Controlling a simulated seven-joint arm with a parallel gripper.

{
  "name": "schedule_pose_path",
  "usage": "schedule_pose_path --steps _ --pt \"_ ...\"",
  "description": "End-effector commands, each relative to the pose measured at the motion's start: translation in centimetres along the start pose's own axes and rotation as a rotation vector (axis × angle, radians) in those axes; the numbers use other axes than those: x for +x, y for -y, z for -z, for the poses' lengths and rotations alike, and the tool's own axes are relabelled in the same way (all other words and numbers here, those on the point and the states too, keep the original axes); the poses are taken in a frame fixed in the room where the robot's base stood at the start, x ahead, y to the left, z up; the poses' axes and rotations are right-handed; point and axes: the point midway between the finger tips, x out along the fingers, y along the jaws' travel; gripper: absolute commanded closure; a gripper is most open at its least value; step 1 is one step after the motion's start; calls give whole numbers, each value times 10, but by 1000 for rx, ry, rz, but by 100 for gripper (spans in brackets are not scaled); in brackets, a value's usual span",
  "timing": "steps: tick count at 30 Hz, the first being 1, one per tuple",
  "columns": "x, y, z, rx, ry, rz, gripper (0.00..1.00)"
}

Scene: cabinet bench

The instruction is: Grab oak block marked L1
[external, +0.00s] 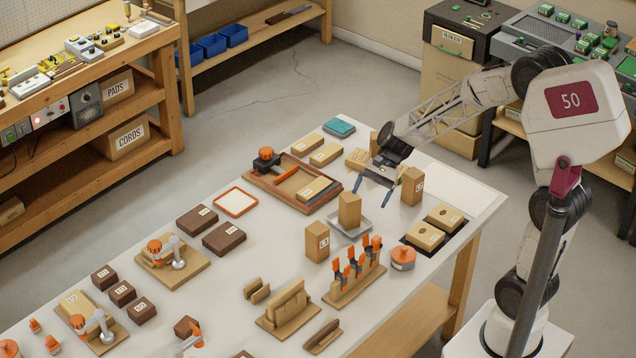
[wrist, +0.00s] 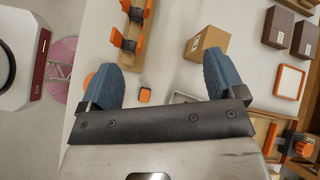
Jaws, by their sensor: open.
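An upright oak block (external: 317,242) with a white label that seems to read L1 stands on the white table, left of the clamp rack. It also shows in the wrist view, as a light brown block (wrist: 206,40) beyond my right-hand finger. My gripper (external: 372,191) is open and empty, above the table and up and to the right of that block. Its two blue fingers are spread wide in the wrist view (wrist: 160,78). A similar oak block (external: 349,210) stands in a grey tray (external: 359,229) below my gripper. Another labelled upright block (external: 411,186) stands to the right.
The rack with orange clamps (external: 352,284) stands close to the right of the block, with an orange round container (external: 402,257) beyond. A wooden tray (external: 268,186) and dark brown blocks (external: 224,238) lie leftward. Bare tabletop lies left of the block.

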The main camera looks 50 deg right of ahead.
Motion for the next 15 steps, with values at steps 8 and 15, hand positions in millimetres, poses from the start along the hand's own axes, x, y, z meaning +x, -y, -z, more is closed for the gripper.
schedule_pose_path --steps 8,15 --pt "22 40 49 227 142 103 12" --pt "38 65 89 393 246 181 12"
